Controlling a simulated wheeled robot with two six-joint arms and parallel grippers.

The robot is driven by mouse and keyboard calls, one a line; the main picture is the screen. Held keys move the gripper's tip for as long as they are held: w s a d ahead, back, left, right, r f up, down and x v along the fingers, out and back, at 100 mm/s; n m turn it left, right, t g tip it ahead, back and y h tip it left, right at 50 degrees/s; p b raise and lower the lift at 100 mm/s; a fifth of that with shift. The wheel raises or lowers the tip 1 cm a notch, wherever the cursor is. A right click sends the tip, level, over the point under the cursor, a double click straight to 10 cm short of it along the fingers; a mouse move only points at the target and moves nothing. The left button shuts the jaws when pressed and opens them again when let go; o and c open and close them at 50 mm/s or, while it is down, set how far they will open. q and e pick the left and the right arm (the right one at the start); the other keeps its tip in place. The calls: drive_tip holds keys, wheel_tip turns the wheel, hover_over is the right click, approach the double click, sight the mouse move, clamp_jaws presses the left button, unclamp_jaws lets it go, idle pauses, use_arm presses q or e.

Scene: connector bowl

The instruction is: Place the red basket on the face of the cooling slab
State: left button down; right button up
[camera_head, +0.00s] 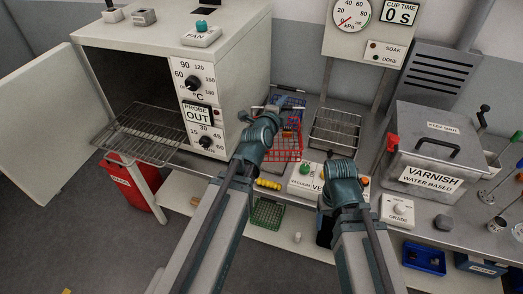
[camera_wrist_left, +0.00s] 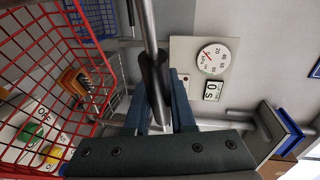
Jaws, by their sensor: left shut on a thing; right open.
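The red wire basket (camera_head: 283,155) is at the back of the bench, right of the oven. My left gripper (camera_head: 273,108) is over it, shut on its handle, a metal rod with a black grip (camera_wrist_left: 153,75) in the left wrist view. The basket's red mesh (camera_wrist_left: 45,45) fills the left of that view. Something orange-brown (camera_wrist_left: 78,82) shows behind or inside the mesh; I cannot tell which. A dark slatted rack (camera_head: 335,130) lies right of the basket; it may be the cooling slab. My right gripper (camera_head: 328,158) is open, mostly hidden by its own wrist.
The oven (camera_head: 225,60) stands open at left with a wire shelf (camera_head: 140,135) sticking out. A blue basket (camera_head: 292,102) is behind the red one. A vacuum control box (camera_head: 303,178) stands in front of it. A varnish tank (camera_head: 430,165) is at right.

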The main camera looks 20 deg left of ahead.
use_arm(q)
drive_tip(key=w+a+f+y+b, duration=0.1)
drive_tip(key=w+a+f+b, duration=0.15)
drive_tip(key=w, duration=0.25)
drive_tip(key=w+a+f+b, duration=0.1)
drive_tip(key=w+a, duration=0.2)
drive_tip(key=w, duration=0.2)
wheel_tip(320, 180, down, 7)
drive_tip(key=b, duration=0.6)
drive_tip(key=shift+s+a+r+n+b, duration=0.15)
drive_tip(key=shift+n+b, duration=0.15)
drive_tip(key=shift+n, duration=0.1)
wheel_tip(320, 180, down, 4)
drive_tip(key=b, duration=0.3)
drive_tip(key=shift+r+b, duration=0.1)
drive_tip(key=shift+b, duration=0.3)
